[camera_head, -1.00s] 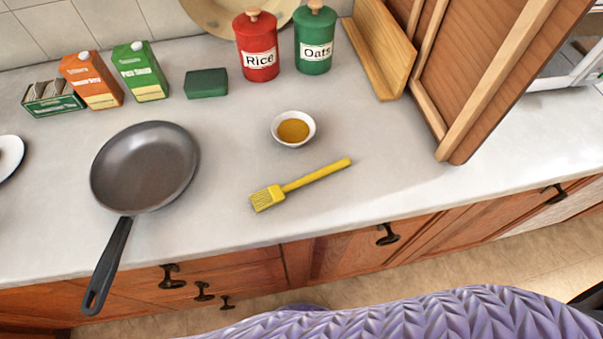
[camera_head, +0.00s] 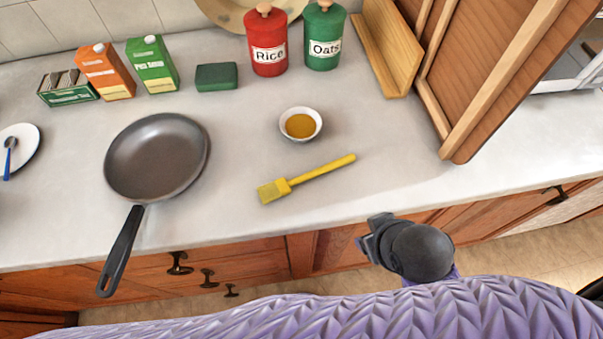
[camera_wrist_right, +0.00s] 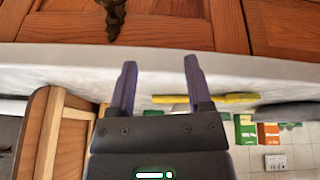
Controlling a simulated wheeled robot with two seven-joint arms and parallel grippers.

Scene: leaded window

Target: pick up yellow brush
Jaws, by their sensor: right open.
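The yellow brush (camera_head: 306,180) lies flat on the counter in the head view, bristles toward the left and handle toward the upper right. My right gripper (camera_head: 372,240) is in front of the counter's front edge, below and right of the brush and apart from it. In the right wrist view my right gripper (camera_wrist_right: 158,68) shows two spread fingers with nothing between their tips. The brush (camera_wrist_right: 236,99) also shows there, low over the counter and partly hidden by the right-hand finger. My left gripper is out of view.
A small bowl of amber liquid (camera_head: 301,125) stands just behind the brush. A frying pan (camera_head: 157,158) is to the left, its handle past the counter edge. A wooden cabinet door (camera_head: 490,75) juts over the counter at right. Bare counter surrounds the brush.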

